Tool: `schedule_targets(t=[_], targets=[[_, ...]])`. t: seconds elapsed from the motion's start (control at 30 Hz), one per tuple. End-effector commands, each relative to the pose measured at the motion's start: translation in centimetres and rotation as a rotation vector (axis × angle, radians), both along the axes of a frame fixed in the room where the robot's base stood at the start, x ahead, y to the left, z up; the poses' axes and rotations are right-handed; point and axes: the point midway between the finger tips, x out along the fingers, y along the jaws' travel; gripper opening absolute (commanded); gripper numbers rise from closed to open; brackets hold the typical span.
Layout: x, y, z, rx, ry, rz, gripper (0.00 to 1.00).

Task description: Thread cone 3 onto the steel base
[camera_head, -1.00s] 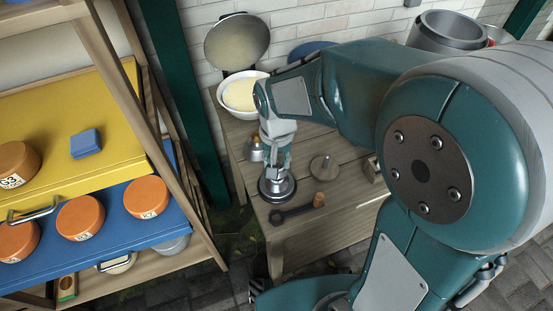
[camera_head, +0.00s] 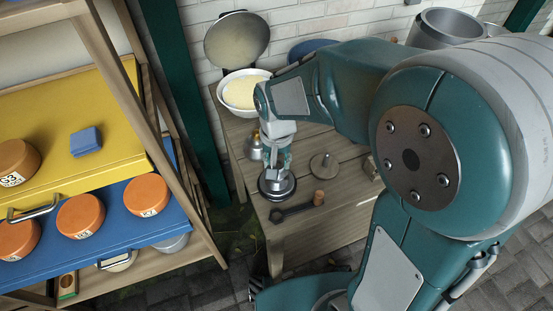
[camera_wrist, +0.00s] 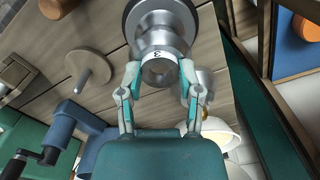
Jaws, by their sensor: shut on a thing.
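Cone 3 is a steel cone (camera_wrist: 160,45) marked with a 3. It stands between my fingers in the wrist view. My gripper (camera_wrist: 159,82) is shut on it, one finger on each side. The steel base (camera_head: 264,190) is a dark round disc near the front left of the wooden table. Its rim (camera_wrist: 131,12) shows behind the cone in the wrist view. The cone is in line with the base; I cannot tell whether it is seated, because the contact is hidden. In the head view my gripper (camera_head: 277,164) points down over the base.
Close by stand a metal bell-shaped piece (camera_head: 253,148), a wooden disc with a peg (camera_head: 323,167) and a dark wrench-like tool (camera_head: 292,211). A white bowl (camera_head: 226,103) stands behind. A shelf with orange round pieces (camera_head: 80,217) is on the left.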

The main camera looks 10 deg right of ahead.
Motion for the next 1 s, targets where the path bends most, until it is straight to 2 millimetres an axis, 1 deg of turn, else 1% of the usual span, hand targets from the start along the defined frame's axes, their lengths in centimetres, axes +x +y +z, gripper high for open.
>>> schedule_targets(t=[0.4, 0.77, 1.0], targets=[[0.0, 0.0, -0.9, 0.0, 0.0, 0.0, 0.0], [0.0, 0.0, -0.9, 0.0, 0.0, 0.0, 0.0], [0.0, 0.0, -1.4, 0.0, 0.0, 0.0, 0.0]])
